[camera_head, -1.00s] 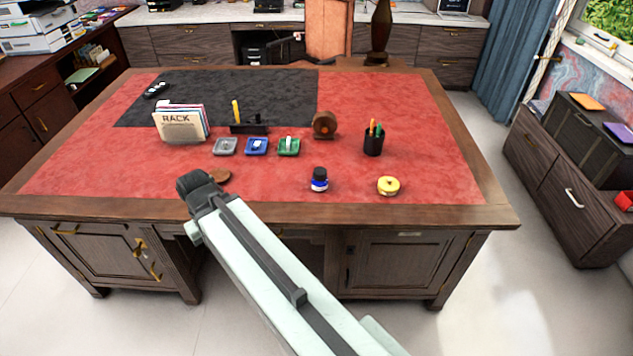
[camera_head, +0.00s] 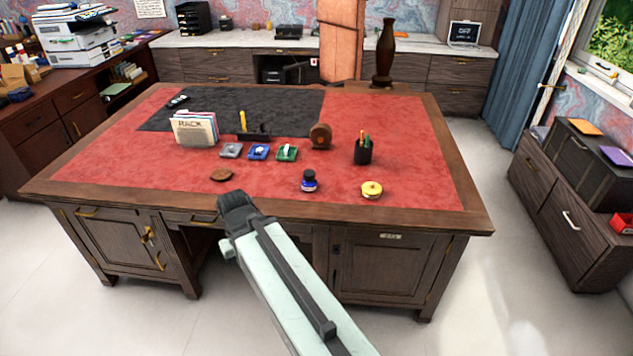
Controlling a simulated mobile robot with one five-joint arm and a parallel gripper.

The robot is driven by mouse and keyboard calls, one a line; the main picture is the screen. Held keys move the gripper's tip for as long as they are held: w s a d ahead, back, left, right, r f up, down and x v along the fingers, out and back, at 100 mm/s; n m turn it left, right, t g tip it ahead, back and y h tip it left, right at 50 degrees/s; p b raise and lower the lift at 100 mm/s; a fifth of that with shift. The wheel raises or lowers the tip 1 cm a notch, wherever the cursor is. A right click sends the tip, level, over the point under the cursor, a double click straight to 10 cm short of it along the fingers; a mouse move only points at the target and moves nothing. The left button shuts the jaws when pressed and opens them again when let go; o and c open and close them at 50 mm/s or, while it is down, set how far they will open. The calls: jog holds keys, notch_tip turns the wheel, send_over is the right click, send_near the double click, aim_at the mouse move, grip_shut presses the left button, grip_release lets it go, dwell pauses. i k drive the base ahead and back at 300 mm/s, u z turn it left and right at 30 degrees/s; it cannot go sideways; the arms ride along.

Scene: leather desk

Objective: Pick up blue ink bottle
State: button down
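The blue ink bottle (camera_head: 309,182) stands upright near the front edge of the red leather desk top. It has a dark cap, a blue body and a pale band. My arm reaches up from the bottom of the view, and its dark end (camera_head: 238,208) is at the desk's front edge, to the left of the bottle and apart from it. The gripper fingers are not visible, so their state does not show.
A yellow round tin (camera_head: 371,189) sits right of the bottle, a black pen cup (camera_head: 363,153) behind it. A brown disc (camera_head: 221,174) lies to the left. Small trays (camera_head: 258,152), a card rack (camera_head: 195,129) and a round brown object (camera_head: 320,136) stand further back.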

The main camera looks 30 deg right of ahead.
aim_at(307, 187)
jog(key=z, duration=0.8)
jog(key=i, duration=0.55)
jog(key=u, duration=3.3)
jog(key=k, duration=1.1)
jog(key=z, duration=0.5)
jog(key=i, duration=0.65)
jog(key=u, duration=0.05)
